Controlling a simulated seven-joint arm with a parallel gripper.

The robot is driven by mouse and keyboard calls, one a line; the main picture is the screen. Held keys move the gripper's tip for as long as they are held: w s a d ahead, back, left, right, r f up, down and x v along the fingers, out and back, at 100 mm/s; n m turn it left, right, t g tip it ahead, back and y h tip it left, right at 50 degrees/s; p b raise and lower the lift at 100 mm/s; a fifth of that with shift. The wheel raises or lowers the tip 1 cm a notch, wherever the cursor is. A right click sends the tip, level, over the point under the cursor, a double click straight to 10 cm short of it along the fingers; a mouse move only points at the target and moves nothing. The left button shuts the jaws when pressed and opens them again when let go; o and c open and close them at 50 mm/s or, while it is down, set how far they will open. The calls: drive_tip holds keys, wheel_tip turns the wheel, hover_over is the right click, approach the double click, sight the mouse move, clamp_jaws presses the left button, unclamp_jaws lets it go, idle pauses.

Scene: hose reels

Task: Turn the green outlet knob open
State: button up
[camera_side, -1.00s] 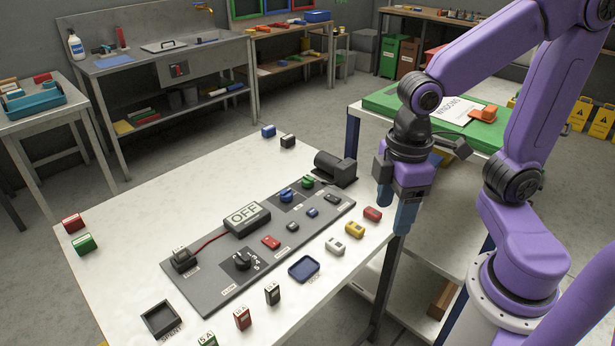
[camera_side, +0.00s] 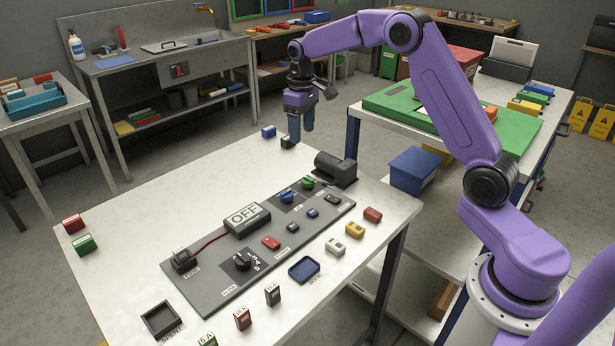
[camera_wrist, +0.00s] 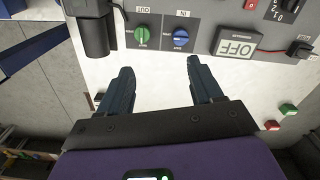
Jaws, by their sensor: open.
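The green outlet knob (camera_side: 308,182) sits at the far end of the grey panel, beside the black motor-like block. It also shows in the wrist view (camera_wrist: 142,35), under an upside-down OUT label. The blue knob (camera_side: 287,195), labelled IN, is next to it and shows in the wrist view too (camera_wrist: 180,38). My gripper (camera_side: 301,138) is open and empty, pointing down above the far edge of the table, beyond the green knob. In the wrist view my fingers (camera_wrist: 160,82) are spread apart, short of both knobs and touching neither.
The black motor-like block (camera_side: 335,168) stands right of the green knob. An OFF display (camera_side: 247,218) and a dial (camera_side: 243,261) are on the panel (camera_side: 215,290). A small black block (camera_side: 288,141) and a blue block (camera_side: 268,131) lie near my gripper. The left table top is mostly clear.

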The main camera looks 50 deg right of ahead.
sight(307, 178)
drive_tip(key=shift+m, duration=0.4)
drive_tip(key=d+f, duration=0.1)
drive_tip(key=f, duration=0.5)
drive_tip(key=w+d+f, duration=0.1)
drive_tip(key=f, duration=0.5)
drive_tip(key=d+f, duration=0.2)
drive_tip(key=f, duration=0.4)
drive_tip(key=shift+w+f, duration=0.3)
drive_tip(key=shift+w, duration=0.1)
drive_tip(key=c, duration=1.1)
drive_tip(key=shift+o, duration=0.2)
